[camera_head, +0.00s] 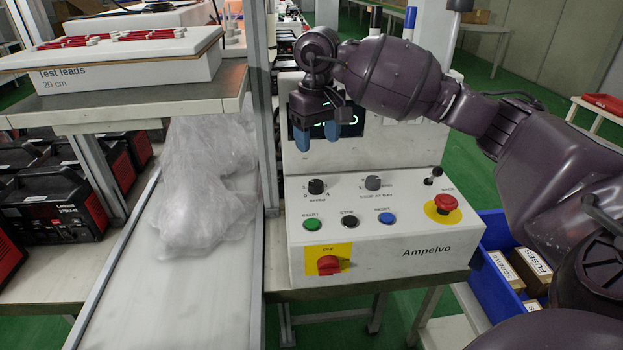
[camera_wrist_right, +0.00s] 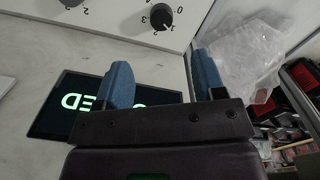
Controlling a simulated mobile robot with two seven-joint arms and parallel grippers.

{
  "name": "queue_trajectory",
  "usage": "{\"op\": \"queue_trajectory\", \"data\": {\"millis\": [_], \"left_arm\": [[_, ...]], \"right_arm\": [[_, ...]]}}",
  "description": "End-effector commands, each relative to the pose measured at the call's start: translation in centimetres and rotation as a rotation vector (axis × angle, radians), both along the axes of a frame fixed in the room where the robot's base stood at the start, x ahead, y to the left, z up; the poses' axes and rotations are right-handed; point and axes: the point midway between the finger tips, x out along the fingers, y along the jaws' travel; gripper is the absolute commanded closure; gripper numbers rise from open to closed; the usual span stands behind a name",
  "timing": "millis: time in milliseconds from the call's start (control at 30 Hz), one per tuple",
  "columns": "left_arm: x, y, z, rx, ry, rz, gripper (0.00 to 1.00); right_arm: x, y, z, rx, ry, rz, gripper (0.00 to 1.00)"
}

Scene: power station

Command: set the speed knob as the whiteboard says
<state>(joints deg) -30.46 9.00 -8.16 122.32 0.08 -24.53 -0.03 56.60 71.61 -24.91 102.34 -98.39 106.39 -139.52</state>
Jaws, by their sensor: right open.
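The speed knob (camera_head: 316,187) is a small black dial at the upper left of the white control panel (camera_head: 345,240). In the right wrist view the knob (camera_wrist_right: 161,17) is at the top edge, with digits around it; its exact setting is too small to tell. My right gripper (camera_head: 317,134) has blue fingers, is open and empty, and hangs in front of the dark display, above the knob and apart from it. The wrist view shows the spread fingers (camera_wrist_right: 163,78) short of the knob. The whiteboard and my left gripper are not in view.
A grey second knob (camera_head: 372,184) is right of the speed knob. Below are green, black and blue buttons, a red emergency stop (camera_head: 446,203) and a red rotary switch (camera_head: 328,264). The display (camera_wrist_right: 60,105) shows green letters, partly hidden. A clear plastic bag (camera_head: 208,185) lies left of a post.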

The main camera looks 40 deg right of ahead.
Motion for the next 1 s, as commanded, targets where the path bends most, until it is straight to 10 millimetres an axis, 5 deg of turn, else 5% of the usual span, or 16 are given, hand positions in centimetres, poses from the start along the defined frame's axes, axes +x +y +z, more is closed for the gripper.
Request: {"op": "queue_trajectory", "data": {"millis": [233,700,1000], "left_arm": [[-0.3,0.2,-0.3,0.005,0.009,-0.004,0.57],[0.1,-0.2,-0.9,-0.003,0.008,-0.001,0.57],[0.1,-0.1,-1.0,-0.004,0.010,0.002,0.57]], "right_arm": [[0.0,0.1,-1.3,0.003,0.003,0.036,0.37],[0.0,0.1,-8.8,0.006,0.004,0.034,0.37],[0.1,0.1,-10.9,0.005,0.000,0.034,0.37]]}}
